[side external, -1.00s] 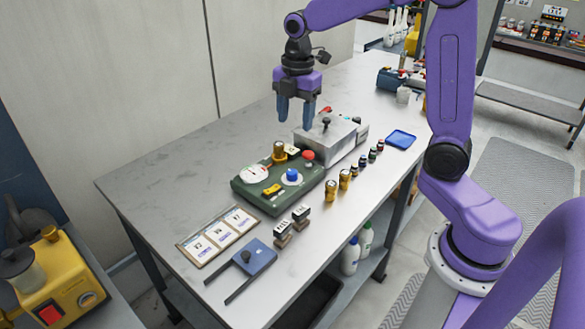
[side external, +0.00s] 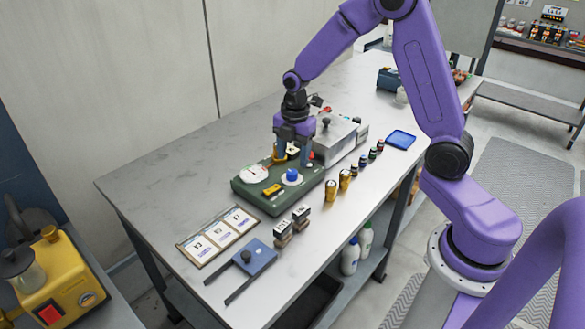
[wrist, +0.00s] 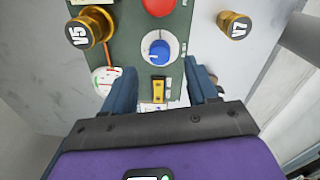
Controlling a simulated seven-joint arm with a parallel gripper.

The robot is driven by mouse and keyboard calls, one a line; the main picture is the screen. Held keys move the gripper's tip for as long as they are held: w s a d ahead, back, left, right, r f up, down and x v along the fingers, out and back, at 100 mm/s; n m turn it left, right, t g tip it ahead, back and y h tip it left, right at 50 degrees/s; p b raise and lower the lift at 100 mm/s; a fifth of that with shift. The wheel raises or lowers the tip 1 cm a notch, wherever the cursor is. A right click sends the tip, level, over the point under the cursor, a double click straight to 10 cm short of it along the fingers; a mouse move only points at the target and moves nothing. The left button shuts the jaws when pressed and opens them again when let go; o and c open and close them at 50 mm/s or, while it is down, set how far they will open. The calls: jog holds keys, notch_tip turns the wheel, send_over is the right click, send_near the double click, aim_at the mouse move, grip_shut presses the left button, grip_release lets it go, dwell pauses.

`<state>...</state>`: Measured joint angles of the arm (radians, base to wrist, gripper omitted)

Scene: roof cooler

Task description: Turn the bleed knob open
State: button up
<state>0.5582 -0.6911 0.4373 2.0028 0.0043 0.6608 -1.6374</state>
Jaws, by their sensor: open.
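A green panel (side external: 262,203) lies on the bench. It carries a blue knob (side external: 292,174) on a round white dial, and the knob also shows in the wrist view (wrist: 159,50) with a white mark on it. No legible label says which part is the bleed knob. My gripper (side external: 292,162) points down over the panel, open and empty. In the wrist view my gripper (wrist: 162,82) has its fingers apart, with the blue knob ahead of them and not between them.
The panel also bears a red button (wrist: 158,5), a yellow switch (wrist: 159,90) and a white gauge (side external: 253,174). A grey metal box (side external: 330,138) stands close behind. Brass pieces and small bottles line the right side; one brass piece is marked V7 (wrist: 234,25). The bench's left side is clear.

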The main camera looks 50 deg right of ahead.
aim_at(292, 171)
jog(key=shift+w+f, duration=0.1)
jog(key=shift+f, duration=2.45)
jog(key=c, duration=1.1)
